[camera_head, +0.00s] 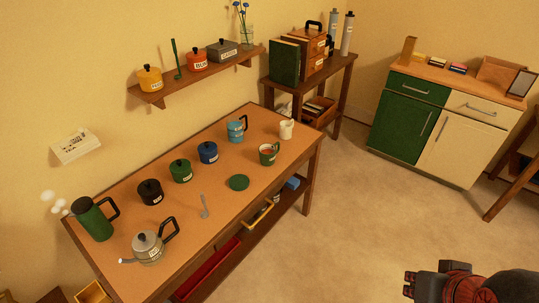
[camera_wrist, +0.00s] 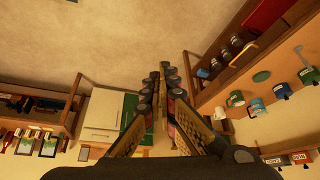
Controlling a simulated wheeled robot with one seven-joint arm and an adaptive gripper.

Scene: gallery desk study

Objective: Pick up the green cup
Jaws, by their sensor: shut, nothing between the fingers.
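The green cup (camera_head: 269,153) stands upright on the wooden desk (camera_head: 218,220), near its right end, with a pale label on its side and something reddish showing inside. It also shows in the wrist view (camera_wrist: 236,98), small and off to the right of the fingers. My gripper (camera_head: 412,285) is at the bottom right of the head view, well to the right of the desk and apart from the cup. In the wrist view my gripper (camera_wrist: 160,78) has its fingers together and empty, with floor and cabinet beyond.
A white cup (camera_head: 286,130), a blue mug (camera_head: 236,131) and a flat green disc (camera_head: 239,182) are near the green cup. Several lidded pots, a kettle (camera_head: 150,247) and a green jug (camera_head: 94,221) stand farther left. Open floor (camera_head: 370,215) lies between desk and green-and-cream cabinet (camera_head: 445,125).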

